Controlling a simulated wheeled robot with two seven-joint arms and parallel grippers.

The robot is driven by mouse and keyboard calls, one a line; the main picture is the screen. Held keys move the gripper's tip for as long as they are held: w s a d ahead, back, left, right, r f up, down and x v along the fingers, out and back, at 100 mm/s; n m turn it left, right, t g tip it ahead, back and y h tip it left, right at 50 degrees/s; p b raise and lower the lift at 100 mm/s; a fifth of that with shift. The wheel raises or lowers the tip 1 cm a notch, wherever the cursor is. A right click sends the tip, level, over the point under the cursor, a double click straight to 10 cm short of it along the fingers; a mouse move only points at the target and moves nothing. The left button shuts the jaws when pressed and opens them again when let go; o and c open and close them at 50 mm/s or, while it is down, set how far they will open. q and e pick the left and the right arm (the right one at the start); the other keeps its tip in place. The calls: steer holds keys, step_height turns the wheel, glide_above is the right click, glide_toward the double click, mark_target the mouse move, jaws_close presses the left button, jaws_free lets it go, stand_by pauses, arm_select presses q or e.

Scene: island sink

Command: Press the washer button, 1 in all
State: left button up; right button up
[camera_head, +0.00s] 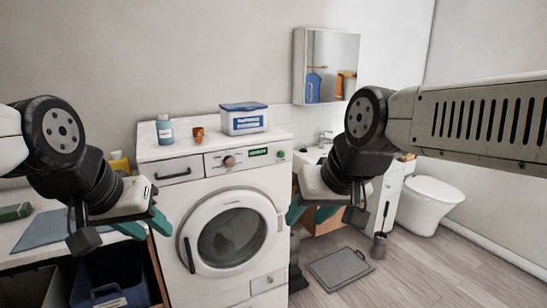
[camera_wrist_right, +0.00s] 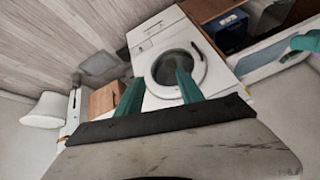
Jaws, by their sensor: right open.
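The white washer (camera_head: 231,278) stands against the wall in the middle of the head view, its round door closed. Its front panel carries a knob (camera_head: 229,161), a green-lit display (camera_head: 258,152) and a small button-like spot (camera_head: 281,154) at the right end. The washer (camera_wrist_right: 150,42) also shows in the right wrist view, beyond the fingers. My right gripper (camera_head: 311,213) is open and empty, right of the washer and lower than the panel; its teal fingers (camera_wrist_right: 158,92) are apart in the wrist view. My left gripper (camera_head: 146,226) is left of the door, touching nothing visible; its finger gap is unclear.
On the washer top stand a blue bottle (camera_head: 164,130), an orange cup (camera_head: 198,135) and a white box with a blue lid (camera_head: 243,119). A counter (camera_head: 22,245) is at left, a toilet (camera_head: 430,203) at right. A grey mat (camera_head: 340,268) lies on the floor.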

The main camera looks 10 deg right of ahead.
jaws_close()
stand_by(1.4)
